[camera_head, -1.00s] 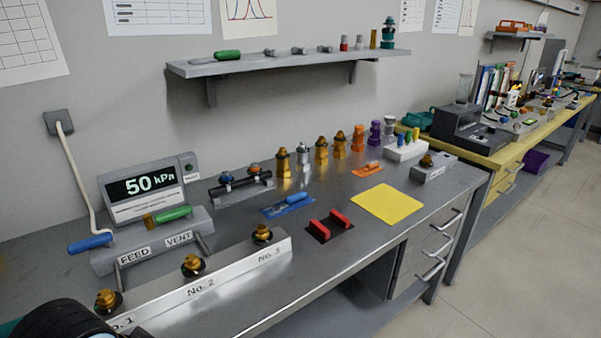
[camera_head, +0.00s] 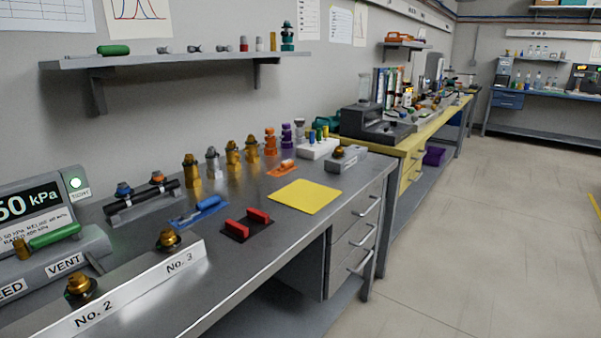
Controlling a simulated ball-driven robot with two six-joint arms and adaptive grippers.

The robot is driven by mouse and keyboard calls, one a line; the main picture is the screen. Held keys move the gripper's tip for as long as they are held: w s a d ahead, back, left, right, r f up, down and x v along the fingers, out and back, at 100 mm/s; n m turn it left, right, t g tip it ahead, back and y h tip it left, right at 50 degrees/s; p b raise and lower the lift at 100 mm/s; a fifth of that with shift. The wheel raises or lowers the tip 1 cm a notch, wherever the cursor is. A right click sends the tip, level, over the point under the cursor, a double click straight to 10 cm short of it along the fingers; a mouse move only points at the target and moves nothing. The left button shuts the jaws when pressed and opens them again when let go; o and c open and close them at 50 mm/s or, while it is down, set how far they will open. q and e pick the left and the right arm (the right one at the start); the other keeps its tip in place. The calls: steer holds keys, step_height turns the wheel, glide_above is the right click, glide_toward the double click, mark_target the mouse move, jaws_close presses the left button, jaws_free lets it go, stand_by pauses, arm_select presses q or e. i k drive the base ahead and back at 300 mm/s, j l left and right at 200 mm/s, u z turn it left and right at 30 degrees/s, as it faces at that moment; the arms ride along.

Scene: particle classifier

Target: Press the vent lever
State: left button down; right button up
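The lever console (camera_head: 92,243) is at the lower left, partly cut off by the picture's edge. Its front carries a VENT label and a partly cut FEED label. A lever with a green handle (camera_head: 55,236) and a brass-coloured end lies across the console top, behind the VENT label. The gauge display (camera_head: 36,200) stands behind it, cut at the left, with "50 kPa" partly readable. A round lamp (camera_head: 75,184) beside the display looks lit pale green. Neither of my grippers is in view.
A metal rail (camera_head: 130,290) labelled No. 2 and No. 3 with brass fittings stands at the bench front. Brass, orange and purple fittings line the back. A yellow mat (camera_head: 306,197) and red blocks (camera_head: 247,224) lie right. Open floor (camera_head: 480,260) is at the right.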

mark_target(74, 229)
steer(key=k+l+u, duration=0.1)
steer(key=u, duration=0.25)
steer(key=k+l+u, duration=0.1)
steer(key=l+u, duration=0.2)
steer(key=j, duration=0.05)
